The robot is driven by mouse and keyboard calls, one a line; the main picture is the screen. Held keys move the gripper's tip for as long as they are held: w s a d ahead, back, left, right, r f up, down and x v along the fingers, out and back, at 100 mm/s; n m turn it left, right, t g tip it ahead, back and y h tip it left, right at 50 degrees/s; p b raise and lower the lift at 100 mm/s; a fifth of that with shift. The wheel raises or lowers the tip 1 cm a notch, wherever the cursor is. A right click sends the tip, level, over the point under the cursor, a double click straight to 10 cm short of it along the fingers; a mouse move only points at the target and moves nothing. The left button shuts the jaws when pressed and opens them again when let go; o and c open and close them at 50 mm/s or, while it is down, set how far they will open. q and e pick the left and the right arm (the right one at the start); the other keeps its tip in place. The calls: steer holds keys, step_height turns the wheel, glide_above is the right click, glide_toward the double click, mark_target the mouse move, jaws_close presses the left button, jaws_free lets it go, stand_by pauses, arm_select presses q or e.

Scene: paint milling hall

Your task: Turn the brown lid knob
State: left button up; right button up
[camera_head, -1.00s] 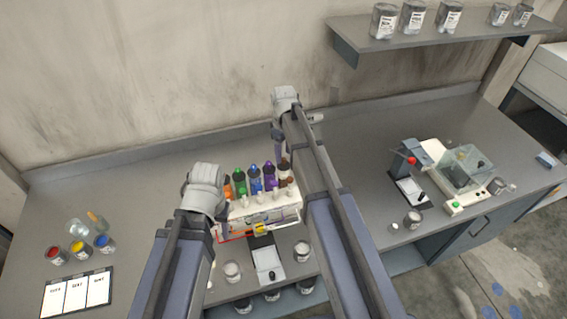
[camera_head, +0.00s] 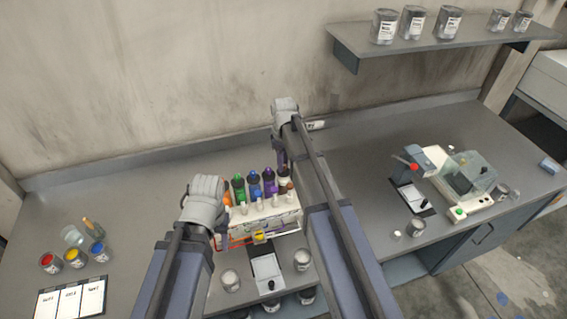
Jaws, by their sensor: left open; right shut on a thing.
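A white dispenser (camera_head: 262,222) on the bench carries a row of coloured bottles: orange (camera_head: 226,193), green (camera_head: 238,189), blue (camera_head: 254,186), purple (camera_head: 269,185) and brown. The brown bottle (camera_head: 284,177) is at the right end of the row. My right gripper (camera_head: 282,161) points down at its top and is shut on the brown lid knob, which the fingers largely hide. My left gripper (camera_head: 217,229) is open at the dispenser's left end, beside the orange bottle. Its fingers are mostly hidden by its own wrist.
Paint cans (camera_head: 73,257) and label cards (camera_head: 71,298) lie at left. A red-knobbed device (camera_head: 412,173) and a clear-covered machine (camera_head: 466,180) stand at right. The back left bench is clear.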

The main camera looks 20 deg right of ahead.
steer(key=shift+m, duration=0.3)
jaws_close()
steer(key=m, duration=0.4)
steer(key=shift+m, duration=2.5)
steer(key=o, duration=0.9)
jaws_free()
steer(key=shift+c, duration=0.2)
